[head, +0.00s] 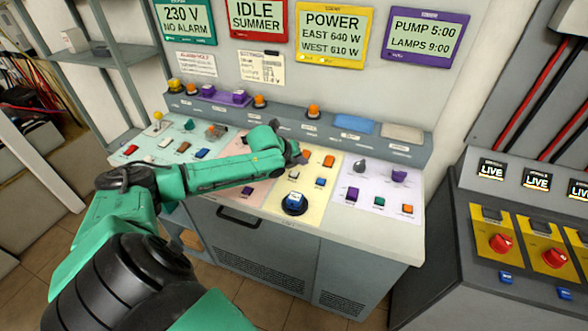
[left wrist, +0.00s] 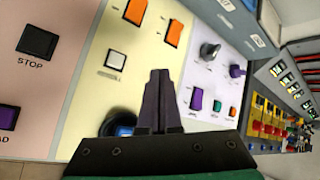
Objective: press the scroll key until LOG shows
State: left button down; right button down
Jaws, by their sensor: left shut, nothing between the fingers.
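The yellow-framed display (head: 331,37) reads POWER, EAST 640 W, WEST 610 W; LOG does not show on it. Below it is a pale yellow key panel (head: 272,199). It carries a white key (head: 293,174), orange and blue keys and a large round blue button (head: 294,202). The white key also shows in the left wrist view (left wrist: 115,60), left of the fingertips. The key labels are too small to read, so I cannot tell which is the scroll key. My left gripper (head: 303,158) is shut and empty over this panel; its fingers also show in the left wrist view (left wrist: 159,74). My right gripper is not in view.
Green (head: 185,20), red (head: 257,17) and purple (head: 412,36) framed displays hang beside the yellow one. A lilac panel (head: 375,180) with a dark knob (head: 360,166) lies to the right. A grey cabinet (head: 459,240) with red rotary switches stands further right.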

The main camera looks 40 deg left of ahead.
pick_arm(q)
notch_tip(320, 180, up, 3)
send_over(292, 175)
jog(key=shift+d+m+t+y, duration=0.1)
jog(key=shift+m+t+y, duration=0.2)
jog(key=shift+m, duration=0.1)
jog(key=shift+f, duration=0.15)
notch_tip(292, 175, down, 6)
jog(key=b, duration=0.8)
jog(key=shift+f, duration=0.55)
jog(key=shift+f+b, duration=0.45)
jog(key=shift+f, duration=0.35)
